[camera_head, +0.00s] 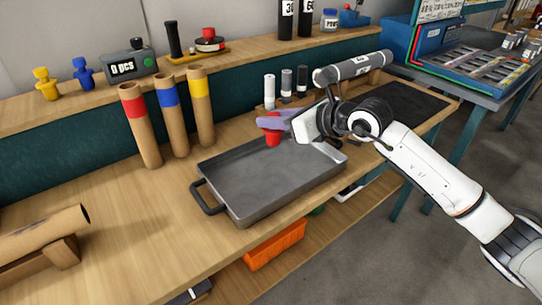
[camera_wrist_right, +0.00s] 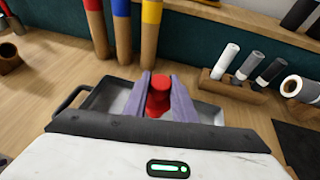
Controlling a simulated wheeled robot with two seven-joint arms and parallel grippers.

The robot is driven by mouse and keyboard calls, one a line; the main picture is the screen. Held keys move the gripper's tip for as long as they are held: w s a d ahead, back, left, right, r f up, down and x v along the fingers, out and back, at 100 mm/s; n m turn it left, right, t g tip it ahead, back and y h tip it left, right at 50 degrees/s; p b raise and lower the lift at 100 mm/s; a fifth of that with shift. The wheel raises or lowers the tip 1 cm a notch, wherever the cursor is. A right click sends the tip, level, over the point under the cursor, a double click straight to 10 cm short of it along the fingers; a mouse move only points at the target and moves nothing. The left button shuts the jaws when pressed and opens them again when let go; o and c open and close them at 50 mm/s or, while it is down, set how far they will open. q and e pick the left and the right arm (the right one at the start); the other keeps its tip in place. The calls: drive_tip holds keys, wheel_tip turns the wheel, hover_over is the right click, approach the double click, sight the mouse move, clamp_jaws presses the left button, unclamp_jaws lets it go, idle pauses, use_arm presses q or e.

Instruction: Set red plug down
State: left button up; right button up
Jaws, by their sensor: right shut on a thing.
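The red plug (camera_head: 273,137) is between the purple-grey fingers of my right gripper (camera_head: 271,122). In the wrist view the plug (camera_wrist_right: 158,97) sits upright between both fingers (camera_wrist_right: 163,92). In the head view it appears over the far side of the grey metal tray (camera_head: 265,185); I cannot tell whether it touches anything below. The fingers hide part of the plug. A yellow plug (camera_head: 46,84) and a blue plug (camera_head: 83,74) stand on the back shelf. My left gripper is not in view.
Cardboard tubes with red (camera_head: 140,125), blue (camera_head: 172,117) and yellow (camera_head: 201,107) bands stand behind the tray. A wooden holder with small rolls (camera_wrist_right: 222,88) is right of the plug. A brown tube (camera_head: 45,232) lies on a cradle at left. The bench's left middle is clear.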

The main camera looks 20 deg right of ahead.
wheel_tip(320, 180, down, 9)
drive_tip(key=shift+s+r, duration=0.1)
drive_tip(key=shift+r, duration=0.05)
idle(0.4)
drive_tip(key=shift+f, duration=0.2)
drive_tip(key=o, duration=1)
drive_tip(key=shift+o, duration=0.2)
drive_tip(key=shift+r, duration=0.1)
drive_tip(key=shift+r, duration=0.2)
drive_tip(key=shift+v, duration=6)
